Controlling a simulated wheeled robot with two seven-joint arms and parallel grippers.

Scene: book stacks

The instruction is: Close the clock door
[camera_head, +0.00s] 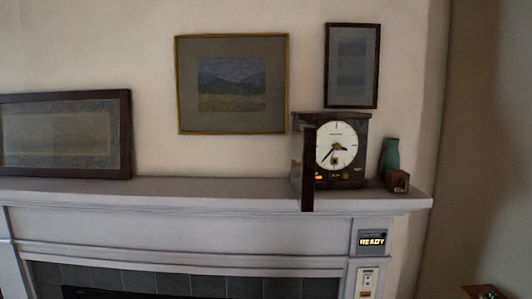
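A dark mantel clock (342,151) with a round white face stands near the right end of the mantelpiece. Its dark door (307,168) stands open on the left side of the clock. The door is swung out toward me and seen nearly edge-on, so the clock face is uncovered. The door's lower end reaches over the mantel's front edge in the picture. Neither of my grippers can be made out in this view.
A teal vase (390,155) and a small brown box (397,181) stand just right of the clock. The mantelpiece (200,188) is clear left of the door up to a framed picture (66,134). A "READY" sign (372,241) is below.

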